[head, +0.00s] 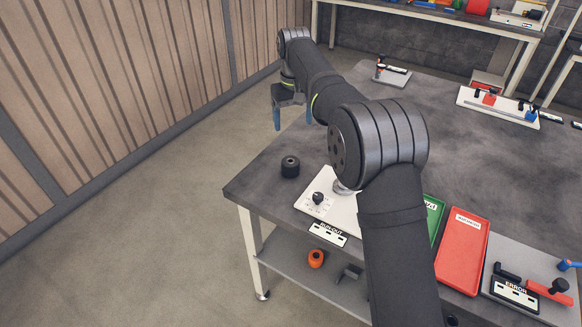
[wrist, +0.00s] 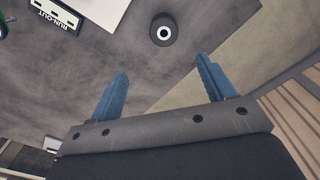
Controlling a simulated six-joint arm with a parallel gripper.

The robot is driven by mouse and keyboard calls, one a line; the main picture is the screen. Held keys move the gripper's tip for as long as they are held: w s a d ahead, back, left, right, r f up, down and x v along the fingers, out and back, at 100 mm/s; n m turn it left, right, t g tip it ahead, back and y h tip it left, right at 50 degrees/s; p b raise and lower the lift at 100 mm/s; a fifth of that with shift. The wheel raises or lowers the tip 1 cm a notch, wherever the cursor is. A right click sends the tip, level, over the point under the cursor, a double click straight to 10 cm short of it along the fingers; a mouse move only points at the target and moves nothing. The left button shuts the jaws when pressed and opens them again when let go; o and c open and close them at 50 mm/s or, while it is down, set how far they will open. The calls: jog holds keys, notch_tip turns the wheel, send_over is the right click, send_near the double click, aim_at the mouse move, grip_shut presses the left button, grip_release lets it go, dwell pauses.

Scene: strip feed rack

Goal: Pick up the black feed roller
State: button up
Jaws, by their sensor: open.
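The black feed roller (head: 290,166) stands upright on the grey table near its left edge, with a light hole in its top. In the wrist view the roller (wrist: 163,31) shows beyond the fingertips, a little toward the top of the picture. My gripper (head: 287,118) has blue fingers and hangs above and beyond the roller, near the table's left edge, apart from it. In the wrist view my gripper (wrist: 164,80) is open, with nothing between its fingers.
A white plate (head: 312,203) with a black knob and a RUN-OUT sign (head: 328,234) lies close to the roller. A red tray (head: 462,250) and a green tray (head: 434,215) lie further right. My arm hides part of the table.

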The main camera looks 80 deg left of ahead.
jog(key=s, duration=0.1)
send_near(291, 165)
jog(key=f, duration=0.3)
jog(key=a+f, duration=0.1)
jog(key=f, duration=0.2)
jog(key=shift+s+a+f, duration=0.1)
jog(key=shift+s+a, duration=0.05)
jog(key=shift+a, duration=0.1)
jog(key=shift+w+f, duration=0.15)
jog(key=shift+f, duration=1.15)
jog(key=shift+w+f, duration=0.15)
jog(key=shift+f, duration=1.2)
jog(key=c, duration=1.1)
jog(key=shift+r, duration=0.1)
